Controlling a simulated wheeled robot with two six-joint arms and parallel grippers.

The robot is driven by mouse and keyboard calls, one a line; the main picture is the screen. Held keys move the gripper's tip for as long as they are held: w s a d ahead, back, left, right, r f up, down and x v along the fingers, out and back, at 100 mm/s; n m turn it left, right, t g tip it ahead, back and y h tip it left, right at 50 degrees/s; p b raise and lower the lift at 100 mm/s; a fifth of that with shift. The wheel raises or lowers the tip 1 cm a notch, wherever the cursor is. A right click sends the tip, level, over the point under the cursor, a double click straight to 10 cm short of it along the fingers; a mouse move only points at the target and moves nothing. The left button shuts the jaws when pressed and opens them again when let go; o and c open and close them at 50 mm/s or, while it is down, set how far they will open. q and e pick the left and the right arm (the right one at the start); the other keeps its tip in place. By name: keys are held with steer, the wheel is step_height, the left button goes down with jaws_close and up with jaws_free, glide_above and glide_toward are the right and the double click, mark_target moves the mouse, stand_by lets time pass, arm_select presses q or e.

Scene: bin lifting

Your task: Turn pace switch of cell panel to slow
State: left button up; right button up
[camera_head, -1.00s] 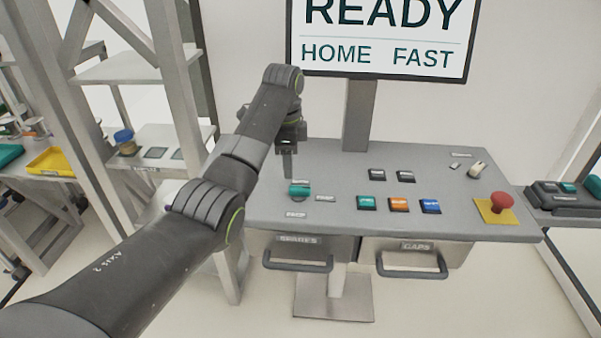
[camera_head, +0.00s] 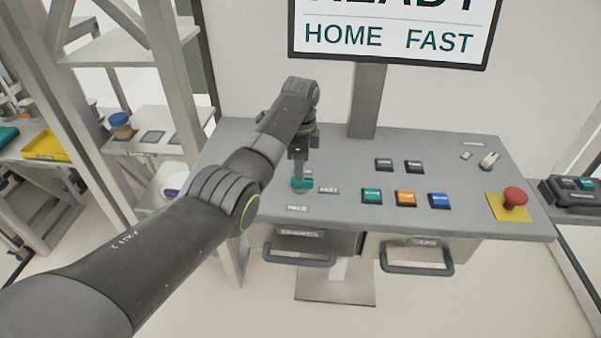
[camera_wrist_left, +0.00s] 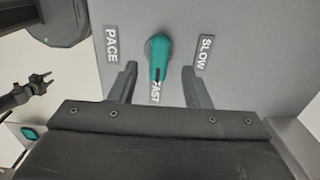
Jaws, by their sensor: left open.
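The pace switch (camera_head: 302,184) is a teal knob at the left of the grey cell panel (camera_head: 345,150). In the left wrist view its teal handle (camera_wrist_left: 159,60) points to the FAST label (camera_wrist_left: 155,92). The SLOW label (camera_wrist_left: 205,52) is to the right of it and the PACE label (camera_wrist_left: 112,45) to the left. My left gripper (camera_head: 299,169) is at the switch from above. Its open fingers (camera_wrist_left: 159,72) show on either side of the handle, with gaps on both sides; I cannot tell their exact height.
The screen (camera_head: 390,35) reads HOME and FAST. To the right on the panel are teal (camera_head: 372,195), orange (camera_head: 405,198) and blue (camera_head: 438,200) buttons and a red emergency knob (camera_head: 514,197). Two drawers with handles (camera_head: 418,268) are below. A shelf frame (camera_head: 165,75) stands at left.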

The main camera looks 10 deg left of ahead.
mark_target(302, 184)
arm_select(q)
step_height(302, 184, down, 4)
steer(key=shift+s+r, duration=0.1)
steer(key=shift+f, duration=0.55)
jaws_close()
arm_select(e)
steer(key=shift+s+r, duration=0.2)
steer(key=shift+s, duration=0.2)
